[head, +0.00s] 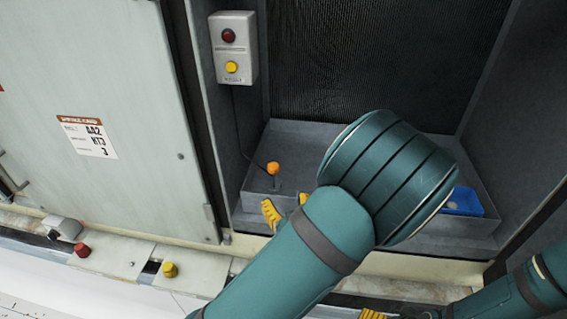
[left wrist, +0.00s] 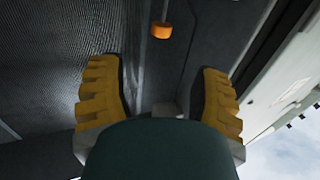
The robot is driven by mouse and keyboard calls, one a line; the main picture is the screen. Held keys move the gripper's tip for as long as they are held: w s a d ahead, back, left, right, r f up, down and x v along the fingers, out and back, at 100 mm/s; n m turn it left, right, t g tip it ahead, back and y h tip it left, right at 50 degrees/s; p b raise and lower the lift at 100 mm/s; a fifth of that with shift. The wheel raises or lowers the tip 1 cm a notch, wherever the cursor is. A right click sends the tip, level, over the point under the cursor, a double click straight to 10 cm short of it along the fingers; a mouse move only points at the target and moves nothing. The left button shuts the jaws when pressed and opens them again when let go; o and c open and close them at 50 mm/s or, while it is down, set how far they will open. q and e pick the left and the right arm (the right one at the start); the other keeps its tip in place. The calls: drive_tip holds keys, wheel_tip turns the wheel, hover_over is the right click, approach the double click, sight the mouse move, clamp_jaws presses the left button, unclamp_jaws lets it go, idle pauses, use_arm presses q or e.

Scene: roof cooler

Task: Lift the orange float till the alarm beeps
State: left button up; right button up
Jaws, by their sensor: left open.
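The orange float (head: 273,168) sits on a short stem in the grey basin (head: 305,135) inside the open cabinet. It also shows in the left wrist view (left wrist: 161,30), top centre, beyond my fingers. My left gripper (head: 287,206) is open, its yellow fingers spread just below the float in the head view. The fingers show on both sides in the left wrist view (left wrist: 160,85), with nothing between them. A grey alarm box (head: 233,48) with a red and a yellow round fitting hangs above. Of my right gripper (head: 373,314), only a yellow bit shows at the bottom edge.
A blue tray (head: 463,202) lies in the basin at the right, partly behind my left arm. A thin cable runs down from the box. A pale door panel (head: 110,110) stands at the left. Red (head: 82,251) and yellow (head: 169,269) knobs sit along the front ledge.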

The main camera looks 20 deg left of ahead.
sight(275, 171)
use_arm(q)
drive_tip(key=p+x, duration=0.1)
drive_tip(key=x, duration=1.2)
drive_tip(key=shift+a, duration=0.15)
